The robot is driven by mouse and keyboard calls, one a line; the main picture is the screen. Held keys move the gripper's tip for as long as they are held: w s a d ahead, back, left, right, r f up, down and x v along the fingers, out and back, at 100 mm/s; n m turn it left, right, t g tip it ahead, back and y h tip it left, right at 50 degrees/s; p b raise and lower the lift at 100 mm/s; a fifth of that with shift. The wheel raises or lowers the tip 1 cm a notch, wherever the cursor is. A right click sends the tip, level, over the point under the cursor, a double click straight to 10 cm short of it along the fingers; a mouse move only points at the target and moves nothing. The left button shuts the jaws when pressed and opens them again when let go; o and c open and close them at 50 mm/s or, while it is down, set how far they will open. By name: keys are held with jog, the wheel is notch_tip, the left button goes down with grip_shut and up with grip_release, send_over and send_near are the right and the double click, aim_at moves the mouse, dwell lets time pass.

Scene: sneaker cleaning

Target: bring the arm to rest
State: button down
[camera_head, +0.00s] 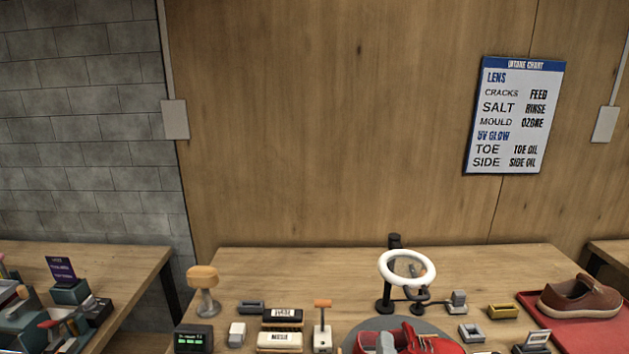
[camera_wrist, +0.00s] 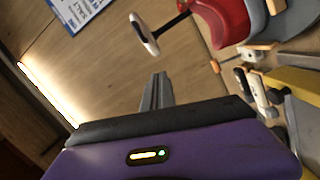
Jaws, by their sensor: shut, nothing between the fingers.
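My gripper (camera_wrist: 157,90) shows in the wrist view, with its narrow grey fingers together and nothing between them. It points out past the purple wrist housing (camera_wrist: 180,155) and appears to touch nothing. The wrist view is tilted, with the wood wall behind the fingers. My arm and gripper do not show in the head view.
A workbench (camera_head: 230,264) carries a white ring lamp (camera_head: 386,268), a red sneaker (camera_head: 446,345) on a grey disc, a wooden-topped stand (camera_head: 203,276) and small boxes. A brown shoe (camera_head: 583,299) sits on a red tray (camera_head: 540,302) at right. Another bench (camera_head: 125,255) stands left.

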jog(key=s+f+m+y, duration=0.2)
jog(key=s+y, duration=0.1)
jog(key=s, duration=0.4)
jog(key=s+f+m+y, duration=0.2)
jog(key=s+f, duration=0.1)
jog(key=s, duration=0.3)
jog(key=s+d+f+m+g+h, duration=0.1)
jog(key=s+d+m, duration=0.3)
jog(key=s, duration=0.8)
jog(key=s+d+f+m+g+h, duration=0.1)
jog(key=s+d+m, duration=0.2)
jog(key=s, duration=0.9)
jog(key=shift+s+d+m+g, duration=0.35)
jog(key=shift+d+m+g, duration=0.05)
jog(key=shift+m, duration=0.3)
